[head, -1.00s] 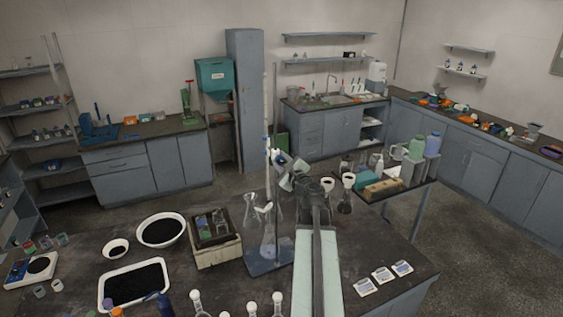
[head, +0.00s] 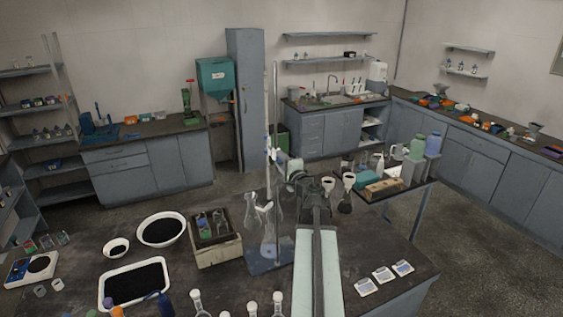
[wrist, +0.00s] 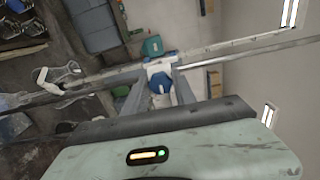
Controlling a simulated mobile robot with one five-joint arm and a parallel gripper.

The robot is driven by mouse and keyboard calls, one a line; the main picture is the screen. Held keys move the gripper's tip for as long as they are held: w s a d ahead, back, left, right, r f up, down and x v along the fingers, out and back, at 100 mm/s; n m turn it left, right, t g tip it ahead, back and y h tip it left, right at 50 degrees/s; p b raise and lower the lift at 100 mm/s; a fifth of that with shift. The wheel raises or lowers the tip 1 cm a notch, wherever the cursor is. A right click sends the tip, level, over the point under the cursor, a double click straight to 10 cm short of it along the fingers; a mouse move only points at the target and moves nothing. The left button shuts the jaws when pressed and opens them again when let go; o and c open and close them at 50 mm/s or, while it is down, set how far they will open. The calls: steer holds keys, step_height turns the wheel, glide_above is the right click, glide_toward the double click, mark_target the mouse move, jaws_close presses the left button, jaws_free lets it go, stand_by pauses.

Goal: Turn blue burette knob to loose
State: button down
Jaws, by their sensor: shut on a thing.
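The burette (head: 267,110) stands upright on its stand in the head view, on the near bench. It crosses the wrist view as a long pale tube (wrist: 225,52). The blue knob (wrist: 185,92) shows in the wrist view on the burette's white clamp. My gripper (wrist: 160,75) has a finger on each side of the clamp area and is shut on the blue knob. In the head view my gripper (head: 281,160) is at the burette's mid-height, touching or very near the clamp. The exact finger contact is hard to see.
Glass flasks (head: 250,208) stand close beside the burette stand's blue base (head: 262,262). Funnels in flasks (head: 348,183) stand just right of my arm.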

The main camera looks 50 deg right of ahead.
stand_by(0.4)
steer(key=c, duration=1.1)
jaws_free()
steer(key=shift+o, duration=0.2)
